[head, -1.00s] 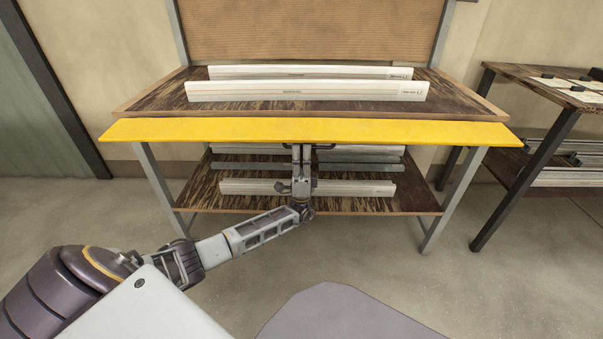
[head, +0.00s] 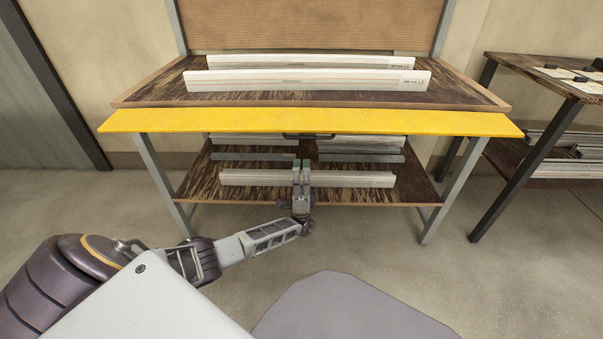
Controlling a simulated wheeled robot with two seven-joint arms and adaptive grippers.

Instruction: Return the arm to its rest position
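My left arm (head: 240,246) reaches in from the lower left toward the front of the bench. Its gripper (head: 301,165) points away from me, in front of the lower shelf and below the yellow front edge (head: 310,121). My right gripper is out of view.
Two long pale profiles (head: 300,81) lie on the bench top. A pale profile (head: 350,179) and several other bars lie on the lower shelf (head: 410,190). A dark side table (head: 520,75) stands at right. The floor (head: 400,260) before the bench is clear.

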